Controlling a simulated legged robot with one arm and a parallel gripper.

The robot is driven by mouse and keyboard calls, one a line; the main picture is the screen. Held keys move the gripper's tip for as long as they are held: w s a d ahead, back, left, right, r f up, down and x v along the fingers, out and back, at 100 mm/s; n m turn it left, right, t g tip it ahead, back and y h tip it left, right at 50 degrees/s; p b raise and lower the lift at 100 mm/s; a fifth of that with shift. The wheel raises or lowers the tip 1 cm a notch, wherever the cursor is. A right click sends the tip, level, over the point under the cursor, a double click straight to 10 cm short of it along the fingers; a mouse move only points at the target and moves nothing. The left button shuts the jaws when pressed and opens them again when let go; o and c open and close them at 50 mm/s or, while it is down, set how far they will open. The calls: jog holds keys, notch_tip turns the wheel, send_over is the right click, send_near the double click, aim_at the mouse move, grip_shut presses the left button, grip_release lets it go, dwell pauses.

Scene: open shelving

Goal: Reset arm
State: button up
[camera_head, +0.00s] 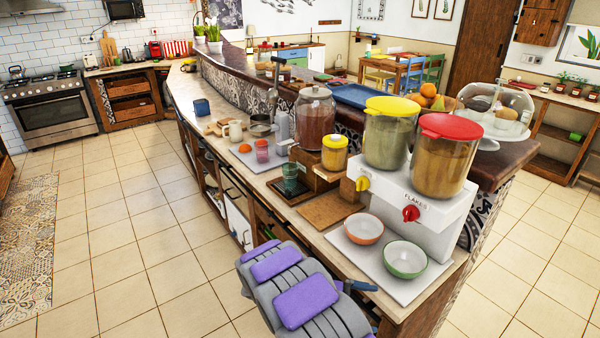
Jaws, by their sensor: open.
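A grey, ribbed body with purple pads (305,300) fills the bottom middle of the head view, in front of the counter's near edge. It looks like part of my own body or folded arm.
The long counter (385,305) runs from bottom right to the back left. Near me it bears a white dispenser (440,220), a red bowl (363,228), a green bowl (405,259) and jars. The tiled floor (125,235) to the left is clear.

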jog(key=s+d+r+m+g+y, duration=0.2)
jog(key=s+r+m+y, duration=0.2)
jog(key=s+r, duration=0.35)
jog(key=s+d+r+m+g+y, duration=0.2)
jog(key=s+d+r+m+y, duration=0.15)
jog(key=s+r, duration=0.45)
jog(key=s+a+r+m+t+y, duration=0.1)
jog(key=s+a+y, duration=0.3)
jog(key=s, duration=0.4)
jog(key=s+a+r+m+t+y, duration=0.1)
jog(key=s+a+m+t+y, duration=0.1)
jog(key=s, duration=0.7)
jog(key=a+m+y, duration=0.1)
jog(key=a+m, duration=0.1)
jog(key=a, duration=0.1)
jog(key=shift+s+r+y, duration=0.2)
jog(key=shift+r+y, duration=0.1)
jog(key=shift+y, duration=0.05)
jog(key=shift+a+m, duration=0.1)
jog(key=shift+m, duration=0.15)
